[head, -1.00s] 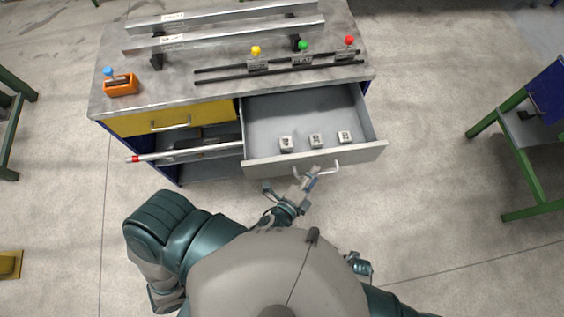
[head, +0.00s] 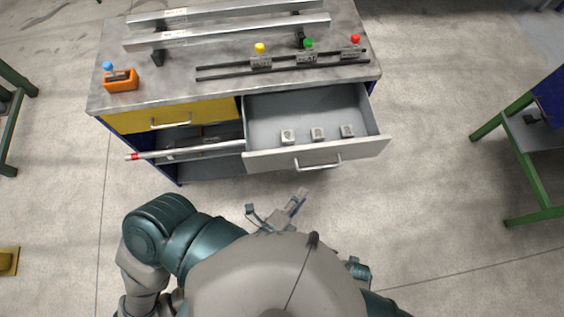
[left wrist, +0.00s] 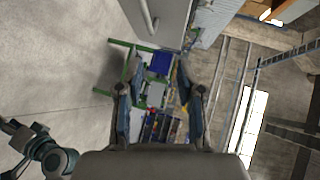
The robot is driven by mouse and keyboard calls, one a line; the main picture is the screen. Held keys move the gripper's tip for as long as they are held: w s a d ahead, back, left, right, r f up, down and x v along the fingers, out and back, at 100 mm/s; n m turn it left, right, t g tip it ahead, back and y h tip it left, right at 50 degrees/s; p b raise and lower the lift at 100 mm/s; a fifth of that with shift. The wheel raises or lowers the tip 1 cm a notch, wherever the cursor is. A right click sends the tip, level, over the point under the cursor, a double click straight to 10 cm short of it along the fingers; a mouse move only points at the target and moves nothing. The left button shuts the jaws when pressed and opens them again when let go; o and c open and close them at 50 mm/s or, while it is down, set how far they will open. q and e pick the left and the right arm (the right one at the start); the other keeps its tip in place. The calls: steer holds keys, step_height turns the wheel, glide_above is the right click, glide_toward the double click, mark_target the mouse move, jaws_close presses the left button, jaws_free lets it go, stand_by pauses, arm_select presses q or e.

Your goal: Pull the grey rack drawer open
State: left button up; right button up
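The grey rack drawer (head: 262,161) stands open, pulled out from the right half of the bench, with three small pale blocks lying in it. Its bar handle (head: 318,165) is on the front panel, and the handle also shows at the top of the left wrist view (left wrist: 149,18). My left gripper (head: 276,206) is in front of the drawer, apart from the handle, with its fingers spread and nothing between them. In the left wrist view the open fingers (left wrist: 158,92) show clearly. My right gripper (head: 358,268) shows only partly beside my body, too small to judge.
A yellow drawer (head: 170,117) is left of the open one. Below it a white bar with a red tip (head: 185,151) sticks out of an open shelf. The worktop (head: 215,88) carries rails, coloured knobs and an orange holder (head: 121,84). A green-framed table (head: 521,150) stands right; floor between is clear.

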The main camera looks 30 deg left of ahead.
arm_select(q)
steer(key=f+p+v, duration=0.1)
steer(key=v, duration=0.7)
steer(key=shift+s, duration=0.3)
stand_by(0.3)
steer(key=shift+p, duration=0.55)
